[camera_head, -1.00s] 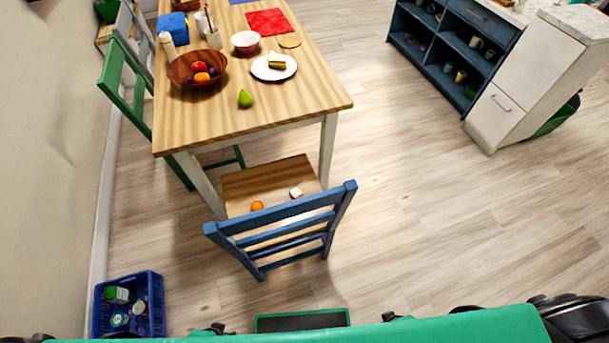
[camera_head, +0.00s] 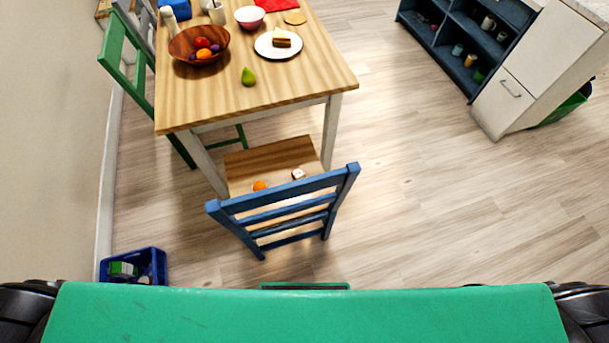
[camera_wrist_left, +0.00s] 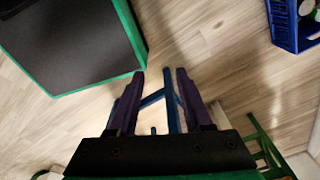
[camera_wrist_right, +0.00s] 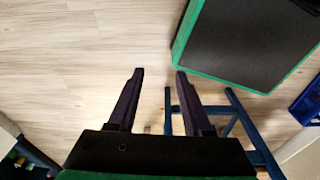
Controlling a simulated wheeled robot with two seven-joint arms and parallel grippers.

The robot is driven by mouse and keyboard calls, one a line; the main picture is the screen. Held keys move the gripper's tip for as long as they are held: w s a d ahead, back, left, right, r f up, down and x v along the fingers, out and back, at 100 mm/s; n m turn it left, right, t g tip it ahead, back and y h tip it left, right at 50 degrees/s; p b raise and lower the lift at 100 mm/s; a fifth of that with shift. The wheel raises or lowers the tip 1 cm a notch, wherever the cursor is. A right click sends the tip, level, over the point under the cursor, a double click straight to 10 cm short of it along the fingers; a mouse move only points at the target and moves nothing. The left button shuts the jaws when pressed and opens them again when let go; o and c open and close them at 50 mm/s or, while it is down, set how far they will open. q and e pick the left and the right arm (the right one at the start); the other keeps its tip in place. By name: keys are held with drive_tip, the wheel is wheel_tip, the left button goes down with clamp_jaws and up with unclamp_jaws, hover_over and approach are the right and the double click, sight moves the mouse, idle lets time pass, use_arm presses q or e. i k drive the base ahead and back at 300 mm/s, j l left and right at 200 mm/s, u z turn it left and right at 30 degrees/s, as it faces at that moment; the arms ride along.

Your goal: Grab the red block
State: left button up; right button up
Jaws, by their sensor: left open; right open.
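I cannot make out a red block in any view. A red flat mat (camera_head: 274,4) lies on the wooden table at the top edge of the head view, partly cut off. My left gripper (camera_wrist_left: 159,72) shows in the left wrist view, open and empty, with its fingers pointing down toward the floor and the blue chair. My right gripper (camera_wrist_right: 160,72) shows in the right wrist view, open and empty, above the bare floor and near the blue chair. Neither gripper shows in the head view.
A blue crate (camera_head: 112,282) sits lower left, dark-blue shelves (camera_head: 464,66) upper right. Floor between is clear.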

sight(298, 174)
drive_tip(key=l+z, duration=0.3)
drive_tip(key=i+l+z, duration=0.15)
drive_tip(key=l+z, duration=0.15)
drive_tip(key=i+l+z, duration=0.15)
drive_tip(key=l+z, duration=0.15)
drive_tip(key=i+l+z, duration=0.15)
drive_tip(key=l+z, duration=0.15)
drive_tip(key=i+l, duration=0.35)
drive_tip(key=i, duration=0.2)
drive_tip(key=i+l+u, duration=0.1)
drive_tip(key=i+l, duration=0.3)
drive_tip(key=i, duration=0.2)
drive_tip(key=i+j+u, duration=0.1)
drive_tip(key=u, duration=0.35)
drive_tip(key=i+u, duration=0.3)
drive_tip(key=u, duration=0.15)
drive_tip(key=i+u, duration=0.2)
drive_tip(key=u, duration=0.25)
drive_tip(key=i+l+u, duration=0.1)
drive_tip(key=u, duration=0.35)
drive_tip(key=i+l+u, duration=0.2)
drive_tip(key=u, duration=0.25)
drive_tip(key=i+l+u, duration=0.1)
drive_tip(key=i+u, duration=0.3)
drive_tip(key=i+l+u, duration=0.15)
drive_tip(key=u, duration=0.25)
drive_tip(key=i+l+u, duration=0.4)
drive_tip(key=k+j, duration=0.1)
